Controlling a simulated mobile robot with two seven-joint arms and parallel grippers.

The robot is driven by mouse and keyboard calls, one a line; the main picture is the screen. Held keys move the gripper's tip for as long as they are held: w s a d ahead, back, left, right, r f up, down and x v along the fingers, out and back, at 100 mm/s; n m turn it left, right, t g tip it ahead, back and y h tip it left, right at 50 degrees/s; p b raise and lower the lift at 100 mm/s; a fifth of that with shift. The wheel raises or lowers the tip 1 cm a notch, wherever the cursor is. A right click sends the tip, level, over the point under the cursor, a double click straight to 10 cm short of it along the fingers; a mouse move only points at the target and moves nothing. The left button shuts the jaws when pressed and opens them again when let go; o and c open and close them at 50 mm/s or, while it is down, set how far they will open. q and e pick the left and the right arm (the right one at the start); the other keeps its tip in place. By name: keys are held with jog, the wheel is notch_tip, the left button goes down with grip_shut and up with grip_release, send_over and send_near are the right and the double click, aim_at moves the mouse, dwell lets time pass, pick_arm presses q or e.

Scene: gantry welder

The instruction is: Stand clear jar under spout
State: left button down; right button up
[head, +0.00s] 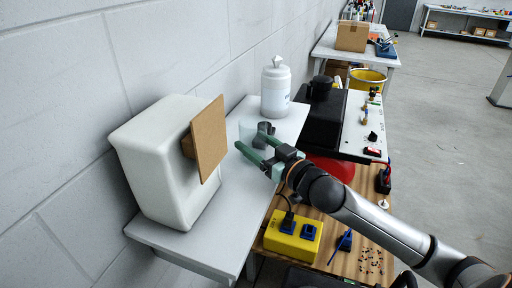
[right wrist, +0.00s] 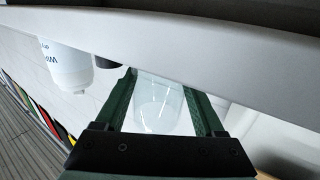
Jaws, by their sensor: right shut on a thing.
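My right gripper (head: 256,143) reaches in from the right over the grey shelf (head: 206,243). Its green fingers are shut on the clear jar (right wrist: 158,106), which shows between them in the right wrist view. In the head view the jar is very faint by the fingers, and I cannot tell whether its base touches the shelf. A white dispenser-like container (head: 152,163) stands at the left against the wall, with a flat brown panel (head: 208,138) on its right side. No spout shows clearly; the panel may hide it. My left gripper is out of view.
A white wipes canister (head: 276,92) stands on the shelf beyond the gripper. Right of the shelf are a black case (head: 321,120) and a yellow box (head: 293,238). Bare shelf lies between gripper and white container.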

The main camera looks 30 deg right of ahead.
jog(key=shift+s+a+f, duration=0.1)
jog(key=shift+s, duration=0.05)
jog(key=shift+f, duration=0.15)
jog(key=o, duration=1.5)
